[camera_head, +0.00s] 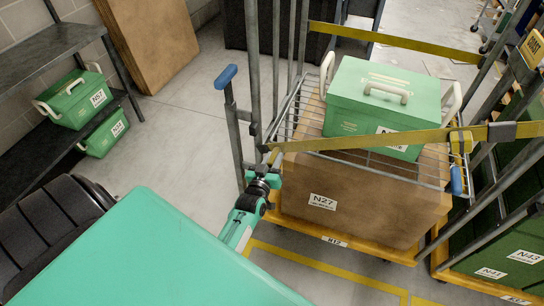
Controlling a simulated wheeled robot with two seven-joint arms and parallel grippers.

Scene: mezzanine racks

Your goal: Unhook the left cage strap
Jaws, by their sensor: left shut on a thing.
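The yellow cage strap (365,140) runs across the open front of the left roll cage, in front of a green box. Its left end is at the cage's left front post (255,75). My left gripper (269,165) is at that left end and shut on it, and its jaws hide the hook or end fitting. Whether the end is still on the post I cannot tell. My right gripper is not in view.
The cage holds the green box (375,101) on a wire shelf and a brown carton (330,205) labelled N27. A second yellow strap (395,41) spans the back. Another cage with green boxes (495,262) stands close at right. Dark shelves (50,48) are at left; floor between is clear.

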